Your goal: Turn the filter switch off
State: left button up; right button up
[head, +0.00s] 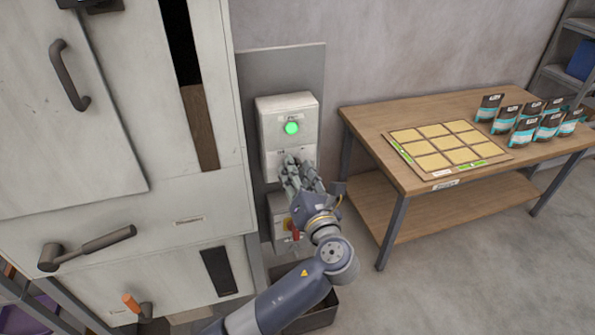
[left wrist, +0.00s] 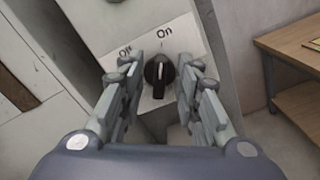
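The filter switch is a black rotary knob (left wrist: 158,72) on a light panel with the labels "Off" to its left and "On" above it. Its white pointer line is near upright, toward "On". My left gripper (left wrist: 156,78) is open, with one finger on each side of the knob; whether they touch it cannot be told. In the head view my left gripper (head: 300,168) is at the lower part of the grey control box (head: 288,108) and hides the knob. A green light (head: 292,128) glows on the box. My right gripper is not in view.
A large white machine (head: 120,190) with handles stands at the left. A smaller box with a red switch (head: 294,230) sits below the control box, partly behind my arm. A wooden table (head: 390,118) with a grid board (head: 438,174) and several pouches (head: 523,131) is at the right.

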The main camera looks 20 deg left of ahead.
pick_arm(q)
grip_shut()
jog(key=shift+n, duration=0.3)
jog(key=shift+s+a+n+b, duration=0.1)
jog(key=shift+n+b, duration=0.35)
jog(key=shift+n, duration=2.35)
jog(key=shift+a+n+b, duration=0.1)
jog(key=shift+n+b, duration=0.35)
jog(key=shift+n, duration=2.35)
